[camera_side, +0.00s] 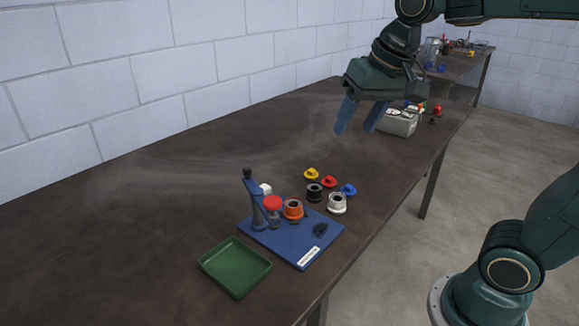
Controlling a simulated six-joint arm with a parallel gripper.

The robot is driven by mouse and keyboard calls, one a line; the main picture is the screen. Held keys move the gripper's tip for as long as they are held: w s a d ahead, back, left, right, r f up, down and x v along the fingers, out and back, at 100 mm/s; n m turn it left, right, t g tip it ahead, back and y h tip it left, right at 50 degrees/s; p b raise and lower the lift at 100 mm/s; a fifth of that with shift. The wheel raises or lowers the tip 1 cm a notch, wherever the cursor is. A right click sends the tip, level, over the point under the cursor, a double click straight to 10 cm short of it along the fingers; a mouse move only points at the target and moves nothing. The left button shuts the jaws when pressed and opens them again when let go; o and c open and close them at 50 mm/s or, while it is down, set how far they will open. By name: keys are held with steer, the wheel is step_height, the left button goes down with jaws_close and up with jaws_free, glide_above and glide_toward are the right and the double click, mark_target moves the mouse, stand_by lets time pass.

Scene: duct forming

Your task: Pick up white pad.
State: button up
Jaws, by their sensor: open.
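My gripper (356,130) is high above the table at the upper middle, its two blue fingers apart with nothing between them. It is well above and behind the small parts. A small white piece (265,189) shows partly behind the upright of the blue fixture; its full shape is hidden. A white round part (337,203) with a dark opening stands on the table right of the fixture. I cannot tell for sure which of these two is the white pad.
The blue fixture base (273,241) carries a post, a red knob (273,203) and an orange ring (293,209). A green tray (234,268) lies in front. Black (314,193), yellow (311,174), red (329,182) and blue (348,190) parts cluster nearby. A grey box (399,122) stands farther back. The left table is clear.

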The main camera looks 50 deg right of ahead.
steer(key=w+d+m+g, duration=0.1)
steer(key=w+m, duration=0.3)
steer(key=w, duration=0.6)
steer(key=m+g, duration=0.3)
steer(key=m, duration=0.6)
glide_above(263, 187)
step_height(263, 187, down, 17)
steer(key=shift+s, duration=0.15)
steer(key=shift+f, duration=4.35)
steer(key=shift+f, duration=0.1)
steer(key=shift+a+f, duration=0.1)
steer(key=shift+f, duration=2.35)
steer(key=shift+c, duration=0.2)
